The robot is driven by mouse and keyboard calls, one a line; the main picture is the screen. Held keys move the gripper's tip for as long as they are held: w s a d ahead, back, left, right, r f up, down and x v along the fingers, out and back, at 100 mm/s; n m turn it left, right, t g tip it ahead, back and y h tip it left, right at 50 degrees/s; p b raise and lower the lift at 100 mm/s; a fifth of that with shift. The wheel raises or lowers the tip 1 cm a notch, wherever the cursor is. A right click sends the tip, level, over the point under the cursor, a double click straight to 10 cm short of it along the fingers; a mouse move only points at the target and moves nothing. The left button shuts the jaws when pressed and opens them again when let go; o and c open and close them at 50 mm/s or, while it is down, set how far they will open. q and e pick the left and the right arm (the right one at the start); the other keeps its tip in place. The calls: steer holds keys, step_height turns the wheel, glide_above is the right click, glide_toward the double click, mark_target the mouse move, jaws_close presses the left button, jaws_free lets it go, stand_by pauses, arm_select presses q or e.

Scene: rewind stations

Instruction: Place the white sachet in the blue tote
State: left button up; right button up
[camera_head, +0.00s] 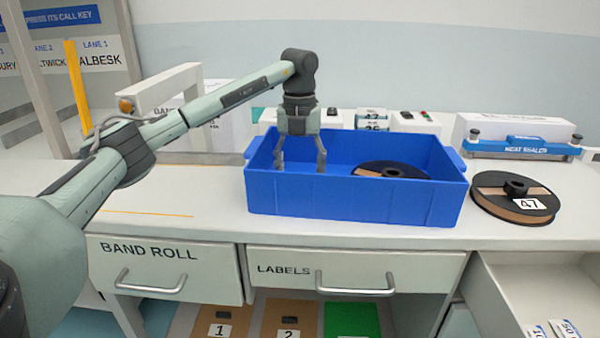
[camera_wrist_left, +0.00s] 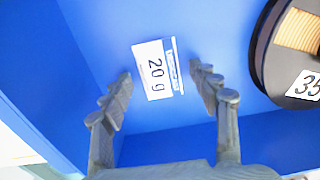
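The white sachet (camera_wrist_left: 155,72), marked "20 g", shows in the left wrist view against the blue inside of the tote, between my spread fingers with gaps on both sides. Whether it rests on the tote's floor is hard to tell. In the head view it is hidden by the front wall of the blue tote (camera_head: 350,203), which stands on the counter. My left gripper (camera_head: 299,167) points down into the left part of the tote; its fingers are open in the left wrist view (camera_wrist_left: 163,78). My right gripper is not in view.
A dark reel (camera_head: 391,170) lies in the right part of the tote; its "35" label shows in the left wrist view. Another reel (camera_head: 514,197), labelled 47, lies right of the tote, before a heat sealer (camera_head: 522,149).

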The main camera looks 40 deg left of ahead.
arm_select(q)
steer(key=shift+r, duration=0.1)
step_height(320, 180, up, 12)
stand_by(0.6)
stand_by(1.4)
